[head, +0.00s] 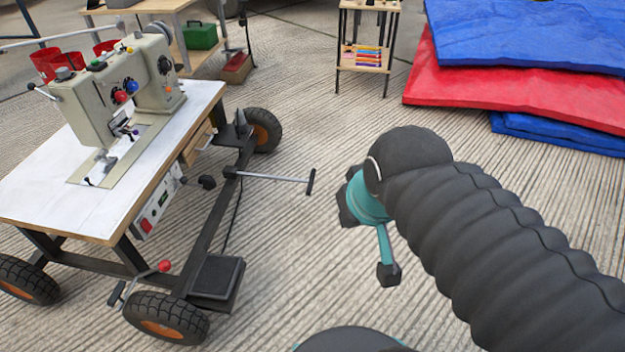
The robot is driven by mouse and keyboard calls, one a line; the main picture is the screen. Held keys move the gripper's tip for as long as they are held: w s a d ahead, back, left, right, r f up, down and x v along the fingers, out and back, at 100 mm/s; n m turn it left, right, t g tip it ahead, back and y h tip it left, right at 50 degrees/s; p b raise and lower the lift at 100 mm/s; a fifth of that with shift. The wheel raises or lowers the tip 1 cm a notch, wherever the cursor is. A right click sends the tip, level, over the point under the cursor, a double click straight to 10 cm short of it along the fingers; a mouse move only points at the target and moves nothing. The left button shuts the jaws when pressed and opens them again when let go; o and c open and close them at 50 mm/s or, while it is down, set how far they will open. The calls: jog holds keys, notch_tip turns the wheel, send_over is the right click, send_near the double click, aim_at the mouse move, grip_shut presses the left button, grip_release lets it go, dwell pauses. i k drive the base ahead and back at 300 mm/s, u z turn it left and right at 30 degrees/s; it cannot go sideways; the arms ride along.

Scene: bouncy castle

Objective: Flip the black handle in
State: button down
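A thin metal rod ending in a black crossbar handle (310,182) sticks out to the right from the dark frame of a wheeled sewing-machine table (55,200). A small black knob (207,182) sits closer to the table, by the rod's base. I cannot tell for sure which of the two is the task's handle. My gripper (366,236), teal and black, is at the end of my dark ribbed arm, to the right of the crossbar and apart from it. Its fingers are partly hidden, so its opening is unclear. I see nothing held.
A sewing machine (118,85) stands on the table. A red-knobbed lever (164,266) and a black pedal (217,278) are low on the frame, between black tires. Blue and red mats (510,85) lie at the back right. A small shelf (363,50) stands behind. The ribbed floor around the crossbar is clear.

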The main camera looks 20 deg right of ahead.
aim_at(310, 182)
jog(key=u, duration=0.05)
jog(key=k, duration=0.55)
jog(key=z, duration=0.25)
jog(key=i, duration=1.4)
jog(key=u, duration=0.5)
